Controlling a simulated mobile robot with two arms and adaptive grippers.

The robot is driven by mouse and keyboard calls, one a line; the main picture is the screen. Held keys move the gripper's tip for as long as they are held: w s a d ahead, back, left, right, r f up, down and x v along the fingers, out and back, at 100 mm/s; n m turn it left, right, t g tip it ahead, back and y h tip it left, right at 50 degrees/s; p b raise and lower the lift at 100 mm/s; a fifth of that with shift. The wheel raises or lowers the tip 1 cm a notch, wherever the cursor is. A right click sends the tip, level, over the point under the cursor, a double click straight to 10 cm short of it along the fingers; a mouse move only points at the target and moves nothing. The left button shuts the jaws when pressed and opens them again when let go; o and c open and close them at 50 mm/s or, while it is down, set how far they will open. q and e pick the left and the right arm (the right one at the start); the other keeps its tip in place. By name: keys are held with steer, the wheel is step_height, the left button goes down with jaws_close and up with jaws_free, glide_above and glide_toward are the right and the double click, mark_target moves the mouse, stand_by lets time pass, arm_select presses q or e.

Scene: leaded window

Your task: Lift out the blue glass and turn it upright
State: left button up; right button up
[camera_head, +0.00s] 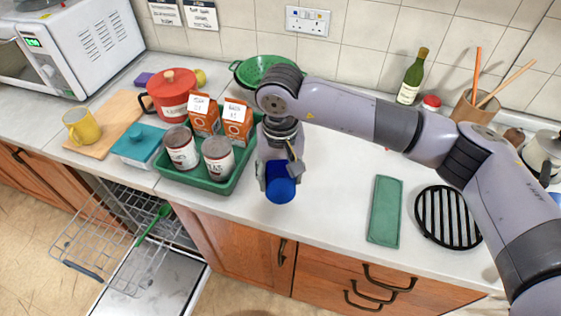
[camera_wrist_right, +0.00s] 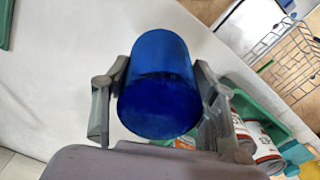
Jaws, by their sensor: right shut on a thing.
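The blue glass (camera_head: 281,190) is between the fingers of my right gripper (camera_head: 277,172), over the front part of the counter. The gripper is shut on its sides and covers part of it in the head view. In the right wrist view the blue glass (camera_wrist_right: 160,85) fills the space between the two fingers. One round end faces the head camera; I cannot tell if it is the mouth or the base. The dishwasher rack (camera_head: 100,245) stands pulled out at the lower left, apart from the glass. My left gripper is not in view.
A green tray (camera_head: 212,183) with cans and orange cartons stands just left of my gripper. A green mat (camera_head: 385,211) and a black trivet (camera_head: 448,217) lie to the right. The white counter (camera_head: 335,195) between gripper and mat is clear. A green utensil (camera_head: 152,225) lies in the rack.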

steer(key=shift+s+f, duration=0.35)
steer(key=shift+f, duration=0.25)
steer(key=shift+s+f, duration=0.3)
steer(key=shift+f, duration=0.25)
steer(key=shift+w+f, duration=0.15)
steer(key=shift+f, duration=0.7)
steer(key=shift+w+f, duration=0.1)
steer(key=shift+f, duration=0.2)
steer(key=shift+f+b, duration=0.3)
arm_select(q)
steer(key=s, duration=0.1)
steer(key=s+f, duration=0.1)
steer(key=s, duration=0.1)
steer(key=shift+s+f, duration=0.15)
arm_select(e)
steer(key=shift+f, duration=0.2)
arm_select(q)
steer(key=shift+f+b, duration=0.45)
steer(key=shift+b, duration=0.2)
arm_select(e)
steer(key=shift+f, duration=0.35)
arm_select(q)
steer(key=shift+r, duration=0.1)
arm_select(e)
steer(key=o, duration=1.4)
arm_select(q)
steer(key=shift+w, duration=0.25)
